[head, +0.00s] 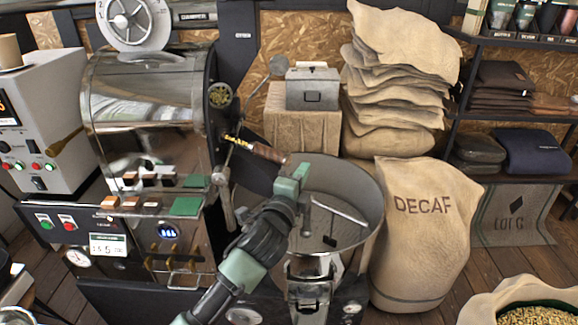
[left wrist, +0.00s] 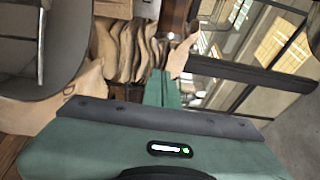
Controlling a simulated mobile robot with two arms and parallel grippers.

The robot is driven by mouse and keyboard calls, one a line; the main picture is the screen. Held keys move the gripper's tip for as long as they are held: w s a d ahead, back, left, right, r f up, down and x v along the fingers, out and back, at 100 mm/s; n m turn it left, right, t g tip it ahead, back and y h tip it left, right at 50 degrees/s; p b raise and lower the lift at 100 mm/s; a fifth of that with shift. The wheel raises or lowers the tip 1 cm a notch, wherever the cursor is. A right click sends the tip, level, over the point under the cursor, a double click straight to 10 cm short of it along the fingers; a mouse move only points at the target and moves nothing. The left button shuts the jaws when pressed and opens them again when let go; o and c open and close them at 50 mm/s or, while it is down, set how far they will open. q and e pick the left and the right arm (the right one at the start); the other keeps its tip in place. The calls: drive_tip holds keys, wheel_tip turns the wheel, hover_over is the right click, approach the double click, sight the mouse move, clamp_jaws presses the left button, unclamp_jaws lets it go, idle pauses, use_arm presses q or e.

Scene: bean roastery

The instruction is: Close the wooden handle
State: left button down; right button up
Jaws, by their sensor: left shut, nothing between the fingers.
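A brown wooden handle (head: 268,153) sticks out to the right from a brass-coloured rod at the front of the roaster drum (head: 150,90). My left gripper (head: 301,169) is shut and empty, just right of the handle's end and in front of the round cooling pan (head: 345,185). I cannot tell whether it touches the handle. In the left wrist view the green fingers (left wrist: 161,88) are together. My right gripper is not in view.
A grey box (head: 312,88) stands on a sack-covered block behind the pan. A DECAF sack (head: 422,235) stands right of the pan, with stacked sacks (head: 400,80) behind. A control cabinet (head: 45,110) is at the left.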

sight(254, 152)
use_arm(q)
drive_tip(key=a, duration=0.1)
drive_tip(key=w+a, duration=0.1)
drive_tip(key=a, duration=0.1)
drive_tip(key=shift+w+a+p, duration=0.2)
drive_tip(key=shift+w+p, duration=0.15)
drive_tip(key=shift+w, duration=0.05)
drive_tip(key=shift+w+a, duration=0.2)
drive_tip(key=shift+a, duration=0.1)
drive_tip(key=w+a, duration=0.2)
drive_tip(key=a, duration=0.1)
drive_tip(key=w+a+p, duration=0.1)
drive_tip(key=a, duration=0.2)
drive_tip(key=w+a, duration=0.2)
drive_tip(key=a, duration=0.1)
drive_tip(key=shift+w+p, duration=0.3)
drive_tip(key=shift+w, duration=0.05)
drive_tip(key=shift+d, duration=0.15)
drive_tip(key=shift+r, duration=0.1)
